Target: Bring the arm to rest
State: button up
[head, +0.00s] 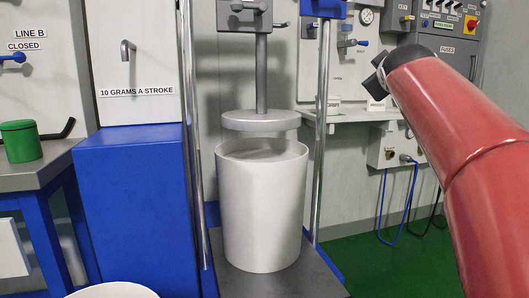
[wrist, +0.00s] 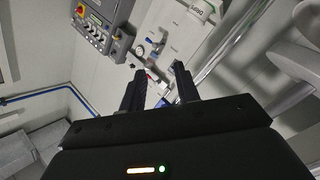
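My red arm (head: 455,150) reaches in from the lower right of the head view and is raised in front of the back wall. A dark part shows at its far end, but the fingers cannot be made out there. In the wrist view my gripper (wrist: 158,74) has its two black fingers apart, with nothing between them. Behind the fingers are a wall panel and a grey control box (wrist: 102,22), both tilted in the picture. The gripper touches nothing that I can see.
A white drum (head: 261,210) stands under a grey round plate (head: 261,121) between two chrome posts. A blue cabinet (head: 135,205) with a spout is left of it. A green can (head: 20,141) sits on the left bench. Green floor (head: 400,262) shows clear at right.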

jog(key=s+a+f+m+g+y, duration=0.2)
jog(key=s+a+f+g, duration=0.2)
jog(key=s+f, duration=0.85)
jog(key=s+a+f+m+g+y+p, duration=0.1)
jog(key=s+a+f+g, duration=0.3)
jog(key=s+f, duration=0.9)
jog(key=s+a+f+m+g+y, duration=0.3)
jog(key=s+f, duration=0.5)
jog(key=f, duration=0.9)
notch_tip(320, 180, up, 13)
jog(key=h+p, duration=0.1)
jog(key=p, duration=1.1)
jog(key=shift+w+a+n+g, duration=0.25)
jog(key=shift+w+n+g, duration=0.05)
jog(key=shift+w+n, duration=0.1)
